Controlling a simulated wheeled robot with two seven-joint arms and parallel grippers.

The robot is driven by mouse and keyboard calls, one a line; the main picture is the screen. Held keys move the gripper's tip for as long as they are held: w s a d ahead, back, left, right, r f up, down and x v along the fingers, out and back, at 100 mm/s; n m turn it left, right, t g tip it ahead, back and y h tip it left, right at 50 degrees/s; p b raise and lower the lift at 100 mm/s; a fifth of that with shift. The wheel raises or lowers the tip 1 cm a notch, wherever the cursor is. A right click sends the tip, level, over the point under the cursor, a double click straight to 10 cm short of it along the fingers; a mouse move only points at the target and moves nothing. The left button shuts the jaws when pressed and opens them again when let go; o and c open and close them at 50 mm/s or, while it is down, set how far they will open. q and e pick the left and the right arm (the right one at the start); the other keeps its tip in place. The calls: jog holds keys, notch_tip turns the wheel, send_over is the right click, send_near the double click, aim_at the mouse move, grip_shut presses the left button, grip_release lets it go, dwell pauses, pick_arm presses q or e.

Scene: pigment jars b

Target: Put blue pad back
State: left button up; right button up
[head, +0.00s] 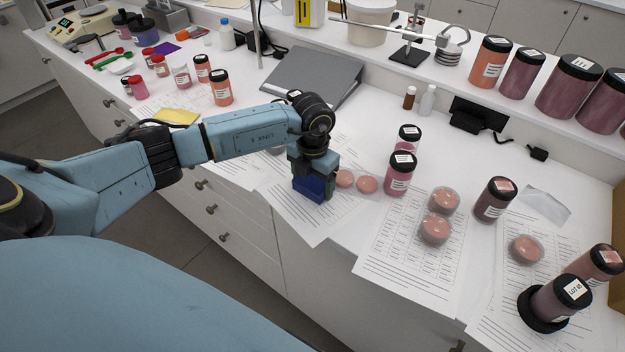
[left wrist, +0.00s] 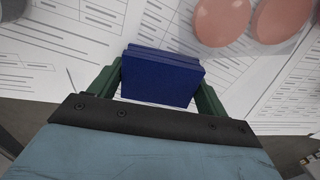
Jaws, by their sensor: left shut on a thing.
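The blue pad (head: 308,187) is a small dark blue block near the front edge of the white counter. My left gripper (head: 314,183) is shut on it and points down over a printed sheet. In the left wrist view the blue pad (left wrist: 160,78) sits between the two green fingers of my left gripper (left wrist: 160,88). I cannot tell whether the pad touches the sheet below. Two pink discs (head: 356,181) lie just right of the gripper. My right gripper is not in view.
Pink jars (head: 400,175) and clear dishes (head: 435,230) stand to the right on printed sheets. A grey binder (head: 312,75) lies behind my left arm. A yellow pad (head: 176,116) and orange jars (head: 221,88) are to the left. Large jars line the raised back shelf.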

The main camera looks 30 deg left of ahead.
aim_at(313, 180)
pick_arm(q)
jog(key=o, duration=0.9)
notch_tip(313, 180, up, 12)
jog(key=shift+r, duration=0.1)
